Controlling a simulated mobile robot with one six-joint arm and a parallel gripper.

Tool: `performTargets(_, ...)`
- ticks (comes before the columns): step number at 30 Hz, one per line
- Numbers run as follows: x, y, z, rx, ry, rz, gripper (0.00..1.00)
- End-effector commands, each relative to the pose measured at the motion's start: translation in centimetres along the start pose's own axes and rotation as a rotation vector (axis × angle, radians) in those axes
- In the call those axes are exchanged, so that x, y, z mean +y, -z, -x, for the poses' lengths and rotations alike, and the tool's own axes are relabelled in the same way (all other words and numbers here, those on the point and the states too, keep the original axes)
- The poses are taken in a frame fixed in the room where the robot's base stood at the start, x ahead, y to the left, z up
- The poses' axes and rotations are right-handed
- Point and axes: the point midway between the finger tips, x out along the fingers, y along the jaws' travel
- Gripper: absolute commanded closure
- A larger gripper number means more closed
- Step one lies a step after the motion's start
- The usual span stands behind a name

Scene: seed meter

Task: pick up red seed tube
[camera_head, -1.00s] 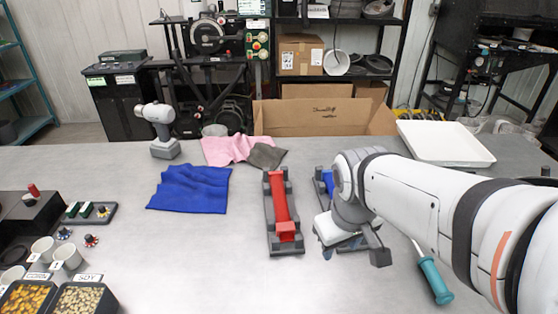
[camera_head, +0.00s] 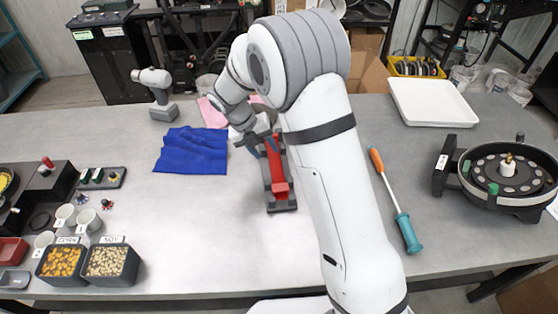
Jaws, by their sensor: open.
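The red seed tube (camera_head: 276,172) lies lengthwise in a dark grey cradle (camera_head: 283,206) near the middle of the table. Its near end is a wider red block. My gripper (camera_head: 262,150) is open at the far part of the tube, with its blue-grey fingertips close to the tube's sides. I cannot tell whether they touch it. My arm comes in from the front right and covers the table just right of the cradle.
A blue cloth (camera_head: 192,150) lies left of the cradle, and a pink cloth (camera_head: 212,113) lies behind. An orange-and-teal screwdriver (camera_head: 392,196) lies right of my arm, with a white tray (camera_head: 433,101) behind it and a round seed-plate unit (camera_head: 505,172) farther right.

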Motion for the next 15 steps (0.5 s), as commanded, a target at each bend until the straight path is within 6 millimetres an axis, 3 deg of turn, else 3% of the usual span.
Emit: performTargets(15, 0.2, -0.5, -5.8, 0.004, 0.008, 0.048, 0.58)
